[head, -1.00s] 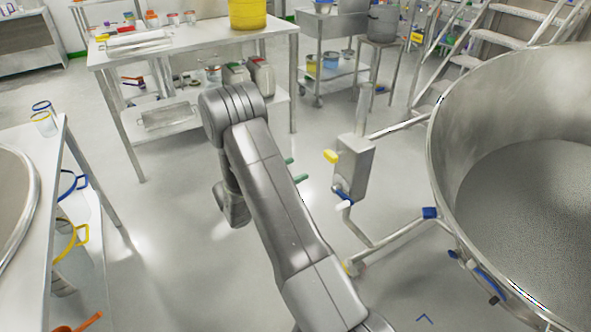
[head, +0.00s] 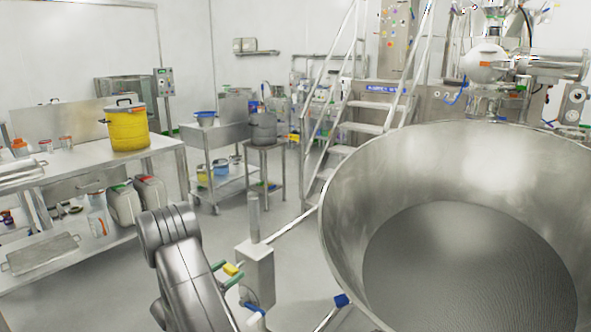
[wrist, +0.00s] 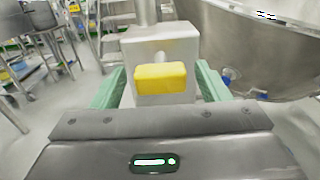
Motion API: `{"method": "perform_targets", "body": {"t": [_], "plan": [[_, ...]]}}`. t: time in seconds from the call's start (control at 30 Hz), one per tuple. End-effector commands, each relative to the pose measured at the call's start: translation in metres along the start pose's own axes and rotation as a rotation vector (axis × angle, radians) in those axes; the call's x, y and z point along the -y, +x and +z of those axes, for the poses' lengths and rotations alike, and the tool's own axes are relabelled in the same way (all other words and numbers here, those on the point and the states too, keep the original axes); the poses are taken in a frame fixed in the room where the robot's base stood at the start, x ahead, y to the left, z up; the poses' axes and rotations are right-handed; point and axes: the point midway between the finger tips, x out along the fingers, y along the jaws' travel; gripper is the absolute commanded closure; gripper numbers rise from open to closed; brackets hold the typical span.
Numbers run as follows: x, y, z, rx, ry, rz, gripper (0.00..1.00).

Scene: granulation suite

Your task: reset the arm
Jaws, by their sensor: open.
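My gripper (wrist: 161,68) is open, its two green fingers spread wide in the wrist view with no object held. A yellow block-shaped handle (wrist: 160,78) on a grey metal box (wrist: 160,48) shows between and beyond the fingers, with a gap on each side. In the head view, my gripper (head: 229,271) is low in the picture, mostly hidden behind my arm. Its green fingers overlap the yellow handle (head: 232,268) there; I cannot tell whether they touch. My arm is bent and reaches up from the bottom edge.
A large steel bowl (head: 340,200) fills the right, close to the grey box (head: 255,275). A steel bench (head: 165,143) with a yellow drum (head: 128,127) stands at left. Steps (head: 360,128) rise behind. Open floor lies between bench and bowl.

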Motion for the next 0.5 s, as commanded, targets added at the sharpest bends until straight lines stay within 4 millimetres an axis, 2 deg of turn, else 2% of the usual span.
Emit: {"method": "perform_targets", "body": {"t": [0.03,0.2,0.5], "plan": [[0.001,0.008,0.000,0.000,0.000,-0.003,0.31],[0.001,0.022,0.001,0.000,-0.001,-0.001,0.31],[0.000,0.025,0.000,0.000,0.000,0.001,0.31]]}}
